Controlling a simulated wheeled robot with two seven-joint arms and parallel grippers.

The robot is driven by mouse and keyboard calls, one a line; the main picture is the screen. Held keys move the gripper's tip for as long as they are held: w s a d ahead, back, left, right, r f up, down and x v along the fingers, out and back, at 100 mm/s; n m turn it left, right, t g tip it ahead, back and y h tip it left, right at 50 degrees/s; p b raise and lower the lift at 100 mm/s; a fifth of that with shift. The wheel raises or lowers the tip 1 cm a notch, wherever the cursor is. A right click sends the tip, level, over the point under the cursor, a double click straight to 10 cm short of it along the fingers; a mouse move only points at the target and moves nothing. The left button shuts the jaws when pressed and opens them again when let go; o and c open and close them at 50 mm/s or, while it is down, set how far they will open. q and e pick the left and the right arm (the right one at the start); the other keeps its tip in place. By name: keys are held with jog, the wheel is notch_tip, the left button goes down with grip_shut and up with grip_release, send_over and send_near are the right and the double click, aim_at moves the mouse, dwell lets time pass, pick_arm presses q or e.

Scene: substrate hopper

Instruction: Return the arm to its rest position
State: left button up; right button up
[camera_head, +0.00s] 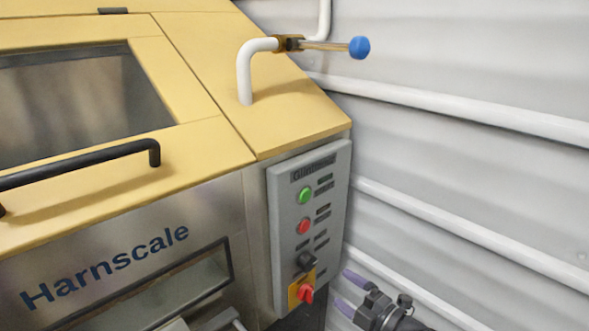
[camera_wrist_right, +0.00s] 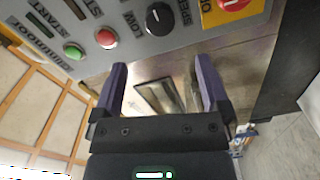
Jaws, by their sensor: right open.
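My right gripper (camera_head: 349,292) shows at the bottom of the head view, to the right of the grey control panel (camera_head: 286,235) and apart from it. Its two purple fingers are spread and empty. In the right wrist view my right gripper (camera_wrist_right: 162,85) is open, with nothing between the fingers. The control panel (camera_wrist_right: 133,45) spans the top of that view. My left gripper is in neither view.
The yellow hopper machine (camera_head: 215,80) has a black lid handle (camera_head: 85,174). A white pipe with a blue-knobbed valve lever (camera_head: 359,47) rises from its top. The panel carries a green button (camera_head: 305,195), a red button (camera_head: 303,226) and a red rotary switch (camera_head: 306,293). A ribbed wall (camera_head: 480,170) stands at right.

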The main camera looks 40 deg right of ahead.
jog(key=s+a+f+m+g+h+p, duration=0.3)
jog(key=s+a+f+m+g+p, duration=0.2)
jog(key=s+f+m+g+p, duration=0.55)
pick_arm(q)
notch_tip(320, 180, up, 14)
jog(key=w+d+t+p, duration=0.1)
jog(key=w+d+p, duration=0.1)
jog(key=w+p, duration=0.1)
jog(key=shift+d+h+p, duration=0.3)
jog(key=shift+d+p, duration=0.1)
pick_arm(e)
jog(key=s+a+f+m+g, duration=0.1)
jog(key=s+a+f+g, duration=0.1)
jog(key=s+a, duration=0.2)
jog(key=s+a+f+m+g, duration=0.1)
jog(key=s+a+f+g, duration=0.1)
jog(key=s+a, duration=0.3)
jog(key=s+a+f+m+g+y, duration=0.1)
jog(key=s+a+f+g, duration=0.2)
jog(key=s, duration=0.8)
jog(key=shift+s+a+f, duration=0.35)
jog(key=shift+a, duration=0.75)
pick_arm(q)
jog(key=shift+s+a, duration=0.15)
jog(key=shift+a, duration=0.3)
